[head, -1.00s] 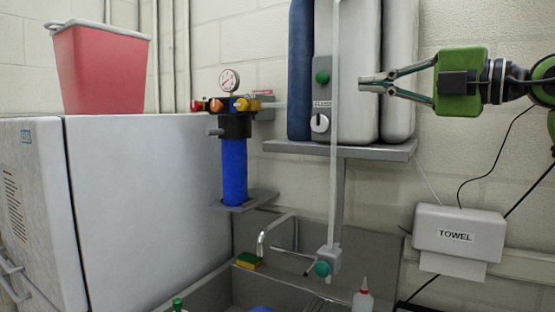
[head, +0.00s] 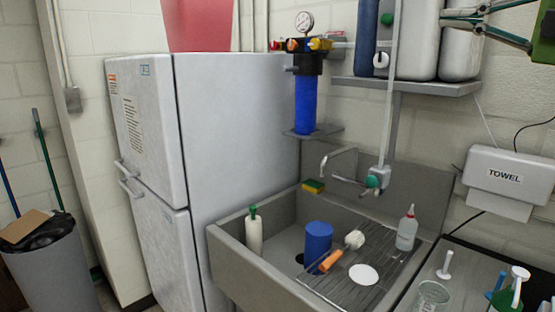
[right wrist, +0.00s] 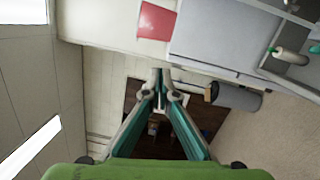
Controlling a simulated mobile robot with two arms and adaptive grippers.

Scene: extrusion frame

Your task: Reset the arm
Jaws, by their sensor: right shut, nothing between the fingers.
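My right gripper (head: 446,19) is at the top right edge of the head view, its arm coming in from the right. Its two thin teal fingers lead to grey tips that meet, with nothing between them. The tips appear in front of the pale tanks above the wall shelf; I cannot tell the gap to them. In the right wrist view the gripper (right wrist: 160,80) shows its fingers converging to closed tips over a distant dark patch of floor. The green gripper body is partly cut off in the head view. My left gripper is not in view.
A steel sink (head: 229,254) holds a blue cylinder (head: 318,240) and bottles. A white fridge (head: 240,170) stands left of it. A wall shelf (head: 410,88) bears tanks. A towel dispenser (head: 505,177) hangs at right. A grey bin (head: 55,275) stands far left.

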